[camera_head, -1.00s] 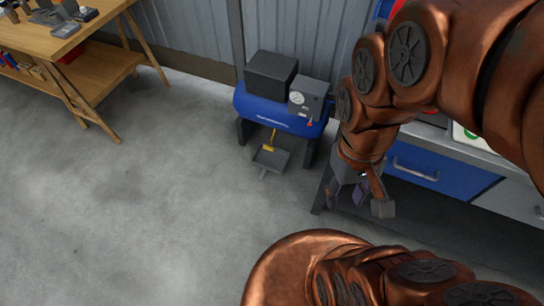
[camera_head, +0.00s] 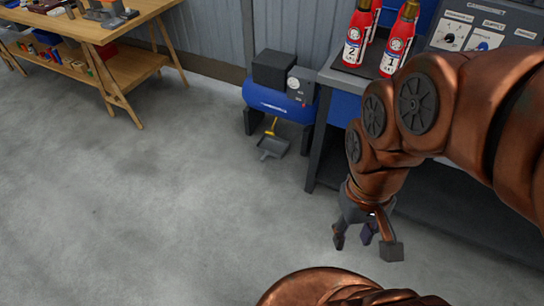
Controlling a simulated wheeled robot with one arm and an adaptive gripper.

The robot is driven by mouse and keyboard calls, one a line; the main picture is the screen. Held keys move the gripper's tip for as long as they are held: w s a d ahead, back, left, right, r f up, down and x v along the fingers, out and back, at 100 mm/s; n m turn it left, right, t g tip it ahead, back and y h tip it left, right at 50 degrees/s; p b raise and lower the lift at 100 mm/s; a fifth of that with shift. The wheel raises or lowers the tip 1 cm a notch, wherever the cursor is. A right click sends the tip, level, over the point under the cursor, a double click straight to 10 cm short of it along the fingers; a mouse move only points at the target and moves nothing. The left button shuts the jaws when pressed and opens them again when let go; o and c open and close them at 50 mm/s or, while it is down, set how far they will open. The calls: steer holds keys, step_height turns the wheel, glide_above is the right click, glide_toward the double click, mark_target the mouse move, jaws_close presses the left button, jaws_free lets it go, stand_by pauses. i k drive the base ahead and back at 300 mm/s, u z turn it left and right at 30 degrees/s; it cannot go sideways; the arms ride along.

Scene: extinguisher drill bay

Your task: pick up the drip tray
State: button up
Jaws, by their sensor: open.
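A wooden bench (camera_head: 125,70) with tools is at upper left. The floor left of and before the tray is bare.

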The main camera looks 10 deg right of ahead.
mark_target(274, 146)
steer(key=u, duration=0.6)
steer(key=i, duration=0.7)
steer(key=u, duration=0.75)
steer(key=i, duration=1.2)
steer(key=z, duration=0.9)
steer(key=i, duration=0.9)
steer(key=z, duration=0.85)
